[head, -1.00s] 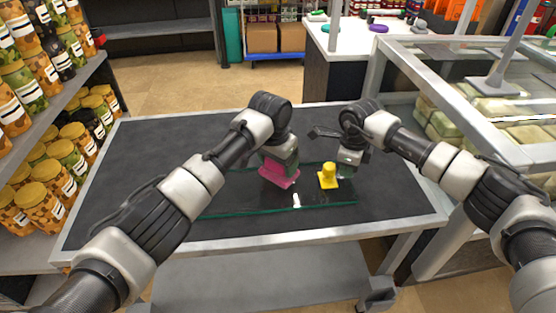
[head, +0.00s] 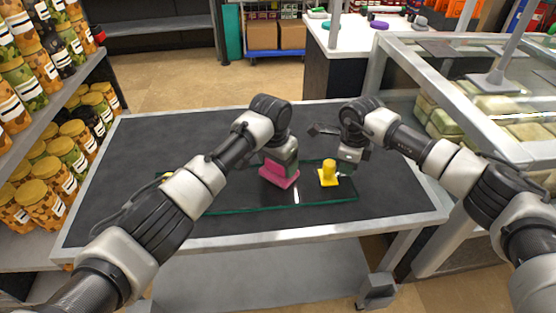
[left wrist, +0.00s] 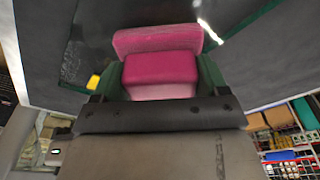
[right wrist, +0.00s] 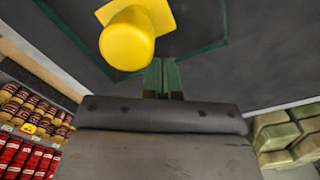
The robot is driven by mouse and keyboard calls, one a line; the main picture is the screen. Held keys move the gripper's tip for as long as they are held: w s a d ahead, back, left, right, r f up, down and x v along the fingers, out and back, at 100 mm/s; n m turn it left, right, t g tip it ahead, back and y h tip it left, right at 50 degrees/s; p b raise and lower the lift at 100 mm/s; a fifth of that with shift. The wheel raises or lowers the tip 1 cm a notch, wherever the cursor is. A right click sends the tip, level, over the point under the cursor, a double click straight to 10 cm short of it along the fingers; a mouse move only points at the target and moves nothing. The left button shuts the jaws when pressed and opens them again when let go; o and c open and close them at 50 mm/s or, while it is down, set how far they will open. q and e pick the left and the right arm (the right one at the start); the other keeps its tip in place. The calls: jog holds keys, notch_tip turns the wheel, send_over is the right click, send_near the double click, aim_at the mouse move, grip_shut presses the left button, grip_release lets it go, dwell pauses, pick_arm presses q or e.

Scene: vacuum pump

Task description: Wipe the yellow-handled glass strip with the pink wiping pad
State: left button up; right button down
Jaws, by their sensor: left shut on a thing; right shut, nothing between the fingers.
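The glass strip (head: 240,207) lies flat on the dark table top, its green edges showing. A yellow handle (head: 329,174) stands near its right end; it also shows in the right wrist view (right wrist: 128,38). A bit of yellow (head: 167,175) shows at the left, mostly hidden behind my left arm. My left gripper (left wrist: 160,85) is shut on the pink wiping pad (head: 279,175), which is at the middle of the strip; whether it touches the glass is hard to tell. My right gripper (right wrist: 162,70) is shut and empty, just behind the right yellow handle.
A grey-framed table (head: 130,150) holds the strip, with free room at the back left. Shelves of jars (head: 45,190) stand at the left. A glass-sided case (head: 460,100) stands close at the right.

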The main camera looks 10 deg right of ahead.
aim_at(264, 171)
pick_arm(q)
jog(key=shift+f, duration=0.3)
jog(key=shift+a, duration=2)
jog(key=shift+s+d+f, duration=0.1)
jog(key=shift+d+f, duration=0.05)
jog(key=shift+d, duration=0.85)
jog(key=shift+s+d+f, duration=0.1)
jog(key=shift+d, duration=0.85)
jog(key=shift+w+d+r, duration=0.1)
jog(key=shift+w+r, duration=0.1)
jog(key=shift+r, duration=2.9)
